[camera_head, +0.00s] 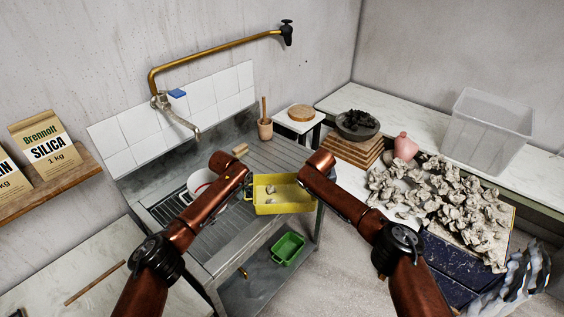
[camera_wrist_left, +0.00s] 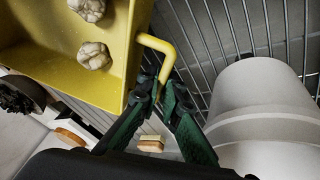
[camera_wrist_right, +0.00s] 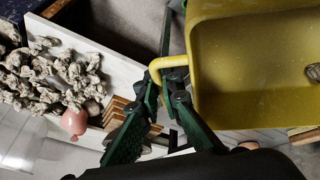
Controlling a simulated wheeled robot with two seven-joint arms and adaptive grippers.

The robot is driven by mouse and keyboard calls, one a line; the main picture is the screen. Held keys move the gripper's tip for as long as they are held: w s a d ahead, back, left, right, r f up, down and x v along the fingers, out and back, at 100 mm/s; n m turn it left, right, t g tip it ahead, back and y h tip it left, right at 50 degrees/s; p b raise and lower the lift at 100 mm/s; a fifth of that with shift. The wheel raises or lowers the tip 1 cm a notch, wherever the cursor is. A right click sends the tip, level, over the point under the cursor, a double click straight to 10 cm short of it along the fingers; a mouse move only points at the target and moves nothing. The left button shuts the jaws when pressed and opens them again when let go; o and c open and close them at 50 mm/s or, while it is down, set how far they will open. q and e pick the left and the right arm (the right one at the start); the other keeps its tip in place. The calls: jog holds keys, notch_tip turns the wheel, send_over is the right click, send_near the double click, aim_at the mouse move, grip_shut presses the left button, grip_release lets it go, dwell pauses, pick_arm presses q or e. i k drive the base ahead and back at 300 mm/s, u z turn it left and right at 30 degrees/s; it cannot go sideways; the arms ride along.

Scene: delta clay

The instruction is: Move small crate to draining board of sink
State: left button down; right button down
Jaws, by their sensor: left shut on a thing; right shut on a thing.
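A small yellow crate (camera_head: 284,207) with a loop handle at each end holds a few pale clay lumps (camera_head: 270,188). It appears level, over or beside the front right edge of the ribbed grey draining board (camera_head: 272,153); its height above it is unclear. My left gripper (camera_head: 247,190) is shut on the crate's left handle, which shows between its fingers (camera_wrist_left: 158,85) in the left wrist view. My right gripper (camera_wrist_right: 168,85) is shut on the other handle in the right wrist view; in the head view its fingers are mostly hidden by my arm.
A white pot (camera_head: 200,182) stands in the sink area left of the crate. A wooden-handled pot (camera_head: 265,128) stands at the board's back. A green crate (camera_head: 288,249) lies on the lower shelf. Clay scraps (camera_head: 440,195), wooden boards (camera_head: 352,152) and a pink vase (camera_head: 405,147) are at right.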

aim_at(277, 159)
jog(key=i, duration=1)
